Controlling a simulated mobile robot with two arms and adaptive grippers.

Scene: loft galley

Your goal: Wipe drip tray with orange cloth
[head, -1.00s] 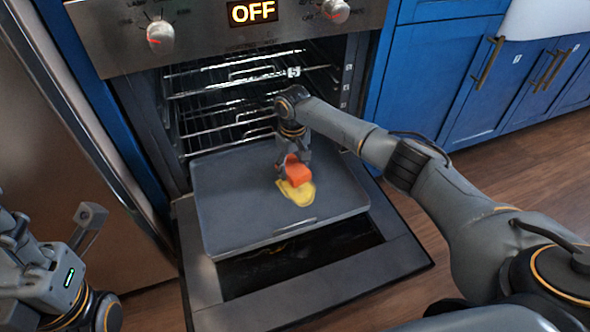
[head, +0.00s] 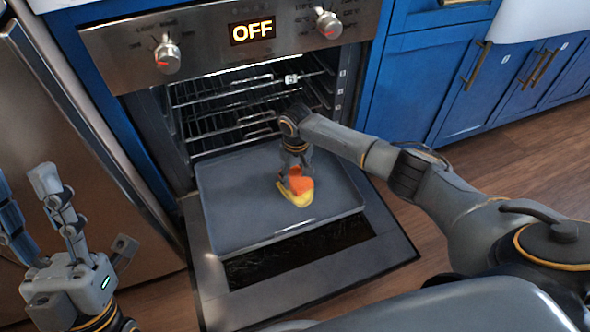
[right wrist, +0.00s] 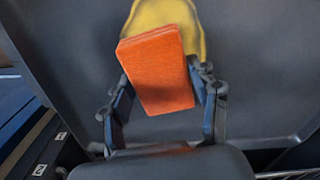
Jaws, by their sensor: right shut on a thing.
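The grey drip tray (head: 235,215) lies over the lowered oven door, partly pulled out of the oven. A yellow stain (head: 298,199) marks its surface, and it also shows in the right wrist view (right wrist: 196,18). My right gripper (head: 297,178) is shut on the folded orange cloth (head: 300,186), low over the tray at the stain. In the right wrist view the cloth (right wrist: 158,70) sits between the two fingers and covers part of the stain. Whether it touches the tray is hard to tell. My left gripper (head: 62,215) is empty, its fingers spread, at the left, away from the tray.
The oven is open, with wire racks (head: 235,105) inside above the tray. The lowered oven door (head: 350,272) extends below the tray. A steel fridge front (head: 100,150) stands at left and blue cabinets (head: 500,90) at right. Wooden floor (head: 520,165) lies clear at right.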

